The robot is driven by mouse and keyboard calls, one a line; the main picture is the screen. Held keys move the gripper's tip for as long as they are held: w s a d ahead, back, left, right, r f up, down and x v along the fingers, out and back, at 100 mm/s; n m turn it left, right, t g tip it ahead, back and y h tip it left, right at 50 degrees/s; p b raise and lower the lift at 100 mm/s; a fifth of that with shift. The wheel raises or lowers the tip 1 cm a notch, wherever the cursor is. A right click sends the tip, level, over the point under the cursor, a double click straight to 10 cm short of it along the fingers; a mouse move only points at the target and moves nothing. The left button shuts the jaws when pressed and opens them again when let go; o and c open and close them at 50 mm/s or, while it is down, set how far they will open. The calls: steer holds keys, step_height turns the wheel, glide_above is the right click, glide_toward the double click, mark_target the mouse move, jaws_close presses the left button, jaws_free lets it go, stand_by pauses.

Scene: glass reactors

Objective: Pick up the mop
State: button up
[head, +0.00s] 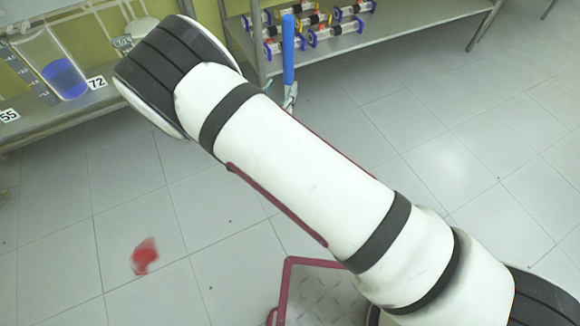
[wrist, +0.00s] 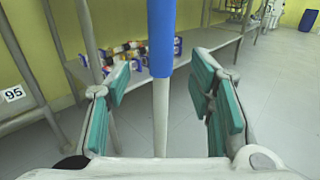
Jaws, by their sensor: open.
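The mop (head: 288,50) stands upright in front of the metal shelf in the head view, with a blue upper handle. In the wrist view the mop (wrist: 161,38) shows a blue grip above a pale shaft. Its lower end is hidden in both views. My gripper (wrist: 163,78) is open, with one teal-padded finger on each side of the pale shaft, just below the blue part. Gaps show between the shaft and both fingers. In the head view my arm hides most of the gripper.
A metal shelf (head: 400,35) holding several small colourful devices (head: 318,30) stands behind the mop. A bench at left bears a glass vessel with blue liquid (head: 62,75). A red spill (head: 145,256) lies on the tiled floor. The floor at right is clear.

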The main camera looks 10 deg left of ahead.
mark_target(287, 80)
steer(key=shift+x, duration=0.9)
steer(key=b+x, duration=0.1)
steer(key=x, duration=0.3)
steer(key=shift+d+f+b, duration=0.1)
steer(key=shift+f+b, duration=0.1)
steer(key=shift+b, duration=0.15)
steer(key=shift+w, duration=0.45)
steer(key=shift+r, duration=0.1)
steer(key=shift+c, duration=0.3)
steer(key=shift+d, duration=0.1)
jaws_close()
